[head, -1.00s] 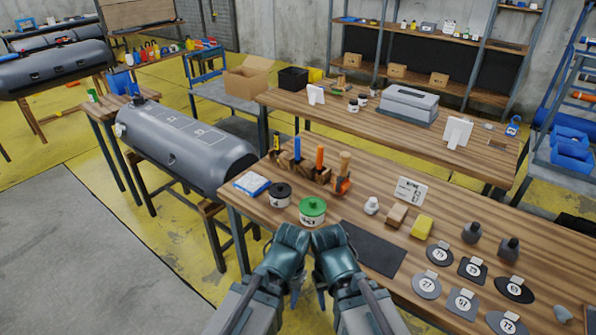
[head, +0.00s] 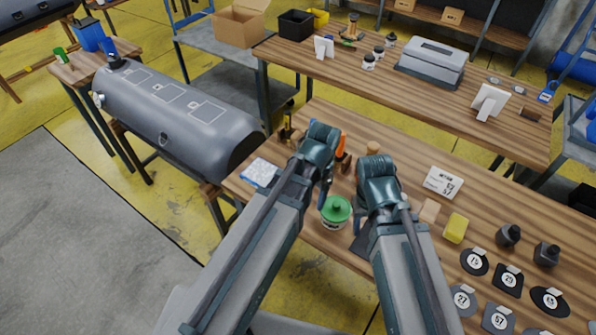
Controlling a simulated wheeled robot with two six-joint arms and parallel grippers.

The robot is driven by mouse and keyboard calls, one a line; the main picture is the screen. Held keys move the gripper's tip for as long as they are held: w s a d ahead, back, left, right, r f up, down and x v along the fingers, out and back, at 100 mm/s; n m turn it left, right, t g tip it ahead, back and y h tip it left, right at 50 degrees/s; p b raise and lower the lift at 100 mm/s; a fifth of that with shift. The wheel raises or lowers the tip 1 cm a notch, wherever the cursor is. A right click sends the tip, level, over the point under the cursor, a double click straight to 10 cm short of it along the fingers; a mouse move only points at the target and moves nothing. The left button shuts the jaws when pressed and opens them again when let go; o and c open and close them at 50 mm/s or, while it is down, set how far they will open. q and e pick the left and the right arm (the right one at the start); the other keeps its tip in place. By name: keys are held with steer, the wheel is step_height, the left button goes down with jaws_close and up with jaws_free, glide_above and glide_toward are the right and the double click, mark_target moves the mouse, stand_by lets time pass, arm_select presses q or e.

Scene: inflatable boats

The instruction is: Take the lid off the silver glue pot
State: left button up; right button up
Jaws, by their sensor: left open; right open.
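A pot with a green lid (head: 335,207) and a pale label with dark print stands upright on the near wooden table, between my two arms. Its lid is on. A second pot, with a dark lid, is hidden behind my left arm now. I cannot tell by colour which pot is the silver one. My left gripper (head: 326,190) is open and points down just above and behind the green-lidded pot, apart from it. My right gripper (head: 360,228) is open, mostly hidden by its own wrist, right of the pot. Nothing shows in either gripper.
A wooden tool block with an orange-handled tool (head: 340,144) stands behind my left wrist. A blue-and-white packet (head: 259,172) lies left. A sign card (head: 443,183), a yellow block (head: 455,228) and numbered patches (head: 474,262) lie right. Small pots (head: 369,62) stand on the back table (head: 330,72).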

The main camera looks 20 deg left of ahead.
arm_select(q)
steer(key=w+a+r+m+p, duration=0.5)
steer(key=w+a+r+p, duration=0.2)
steer(key=w+a+r, duration=0.15)
arm_select(e)
step_height(320, 180, up, 9)
arm_select(q)
steer(key=shift+h, duration=0.4)
steer(key=f+b, duration=0.2)
steer(key=b, duration=0.1)
steer(key=f+b, duration=0.3)
steer(key=d+f+b, duration=0.1)
steer(key=f+b, duration=0.2)
steer(key=shift+s+f, duration=0.15)
steer(key=shift+s, duration=0.1)
arm_select(e)
step_height(320, 180, down, 9)
steer(key=shift+r, duration=0.2)
arm_select(q)
steer(key=f+b, duration=0.5)
steer(key=shift+d+f, duration=0.1)
steer(key=shift+d, duration=0.2)
arm_select(e)
step_height(320, 180, down, 5)
steer(key=shift+f, duration=0.15)
arm_select(q)
steer(key=shift+c, duration=0.4)
jaws_close()
